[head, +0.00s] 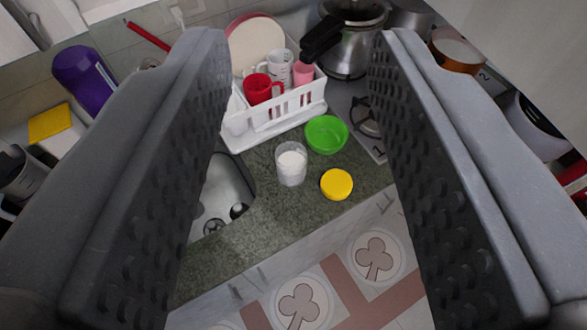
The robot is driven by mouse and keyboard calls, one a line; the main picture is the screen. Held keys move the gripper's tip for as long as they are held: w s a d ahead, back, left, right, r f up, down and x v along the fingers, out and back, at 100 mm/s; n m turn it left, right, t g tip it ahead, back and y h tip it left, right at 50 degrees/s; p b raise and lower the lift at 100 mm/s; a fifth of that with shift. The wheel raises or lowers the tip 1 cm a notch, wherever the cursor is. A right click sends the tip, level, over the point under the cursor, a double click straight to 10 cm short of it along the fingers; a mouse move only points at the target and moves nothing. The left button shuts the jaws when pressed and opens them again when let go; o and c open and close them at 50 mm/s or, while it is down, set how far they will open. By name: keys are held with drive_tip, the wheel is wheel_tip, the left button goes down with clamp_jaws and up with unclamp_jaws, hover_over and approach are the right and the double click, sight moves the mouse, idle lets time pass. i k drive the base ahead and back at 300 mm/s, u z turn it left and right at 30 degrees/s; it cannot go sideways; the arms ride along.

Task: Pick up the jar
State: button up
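A small clear jar (291,164) with white contents stands upright and open on the dark green counter (262,225). A round yellow lid (336,184) lies flat on the counter just right of it. My gripper (297,60) is wide open and empty, with one dark studded finger on each side of the picture. The jar shows in the gap between the fingers, well beyond them, and neither finger touches it.
A green bowl (326,134) stands close behind the jar. A white dish rack (280,118) holds a red mug (260,89) and other cups. A metal sink (222,190) is left of the jar. A pressure cooker (350,40) stands behind, on the stove. The counter's front edge is near.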

sight(291, 157)
drive_tip(key=k, duration=0.45)
drive_tip(key=u, duration=0.7)
drive_tip(key=i, duration=0.7)
drive_tip(key=u, duration=0.2)
